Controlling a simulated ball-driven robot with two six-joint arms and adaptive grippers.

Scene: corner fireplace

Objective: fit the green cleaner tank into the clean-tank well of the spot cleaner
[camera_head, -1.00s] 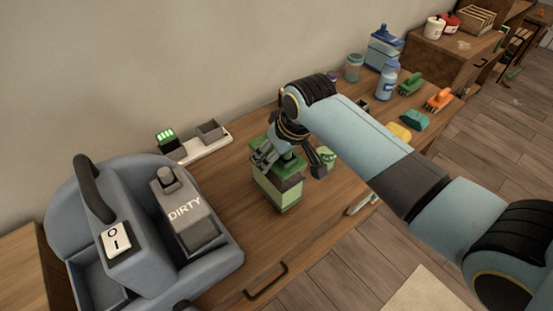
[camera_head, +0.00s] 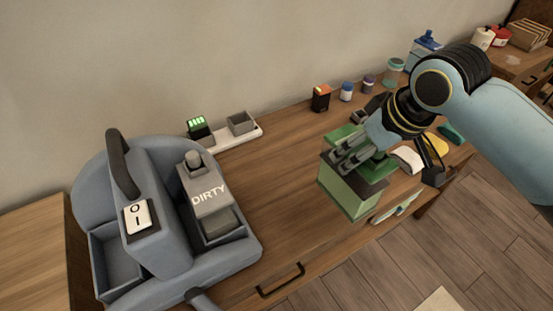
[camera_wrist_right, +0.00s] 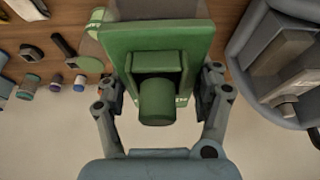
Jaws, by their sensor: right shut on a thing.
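The green cleaner tank (camera_head: 350,190) is a box with pale green sides and a dark green top. My right gripper (camera_head: 362,160) is shut on it from above and holds it over the right part of the table. In the right wrist view the tank (camera_wrist_right: 158,50) fills the space between the fingers of my right gripper (camera_wrist_right: 160,95). The grey-blue spot cleaner (camera_head: 165,215) stands at the left, with a handle and a switch. Its left well (camera_head: 115,262) looks empty. A grey tank marked DIRTY (camera_head: 207,197) sits in its right side. My left gripper is not in view.
A white tray (camera_head: 232,137) with a green-lit block and a grey cup lies by the wall. Small jars (camera_head: 346,91) and a dark box (camera_head: 320,98) stand at the back. The table between the cleaner and the held tank is clear.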

